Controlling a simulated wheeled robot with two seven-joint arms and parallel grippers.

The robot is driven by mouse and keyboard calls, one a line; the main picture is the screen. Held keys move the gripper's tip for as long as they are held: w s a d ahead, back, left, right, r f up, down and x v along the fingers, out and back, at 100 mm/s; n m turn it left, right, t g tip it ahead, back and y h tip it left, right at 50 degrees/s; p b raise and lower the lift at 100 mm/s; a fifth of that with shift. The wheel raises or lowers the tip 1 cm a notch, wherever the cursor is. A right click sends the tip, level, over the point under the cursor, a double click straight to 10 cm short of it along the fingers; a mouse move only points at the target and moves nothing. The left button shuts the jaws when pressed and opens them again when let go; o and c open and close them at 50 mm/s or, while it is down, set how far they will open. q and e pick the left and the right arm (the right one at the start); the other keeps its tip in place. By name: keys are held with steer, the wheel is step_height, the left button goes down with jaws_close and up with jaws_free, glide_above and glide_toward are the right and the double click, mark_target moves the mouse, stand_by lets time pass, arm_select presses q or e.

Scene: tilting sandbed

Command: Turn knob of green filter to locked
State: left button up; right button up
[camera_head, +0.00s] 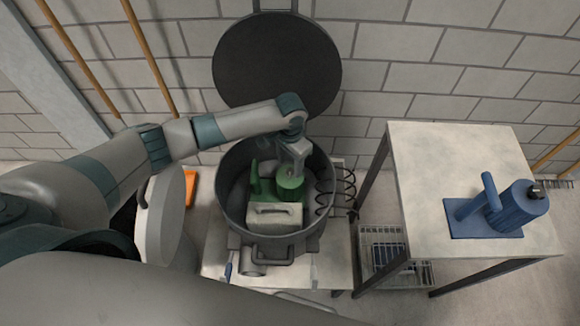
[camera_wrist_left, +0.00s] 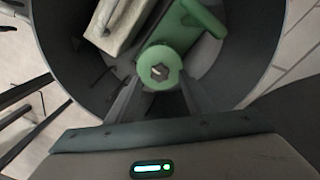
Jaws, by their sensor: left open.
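The green filter (camera_head: 290,188) sits inside a round dark grey pot (camera_head: 224,200), with a green upright part (camera_head: 255,178) to its left. In the left wrist view, its round green top (camera_wrist_left: 172,52) has a small hexagonal piece, which may be the knob (camera_wrist_left: 160,72), at its centre. My left gripper (camera_head: 293,172) points down into the pot over the filter. In the left wrist view, the open fingers (camera_wrist_left: 160,98) lie on either side of the green round part; I cannot tell whether they touch it. My right gripper is not in view.
A pale block with a handle (camera_head: 275,216) lies in the pot beside the filter. The pot's dark lid (camera_head: 277,60) stands raised behind. A blue device (camera_head: 512,207) stands on the table (camera_head: 430,160) at right. A black coil (camera_head: 343,188) is just right of the pot.

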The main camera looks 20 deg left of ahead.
mark_target(290, 172)
arm_select(q)
steer(key=shift+f, duration=1.65)
steer(key=shift+c, duration=0.3)
steer(key=c, duration=1)
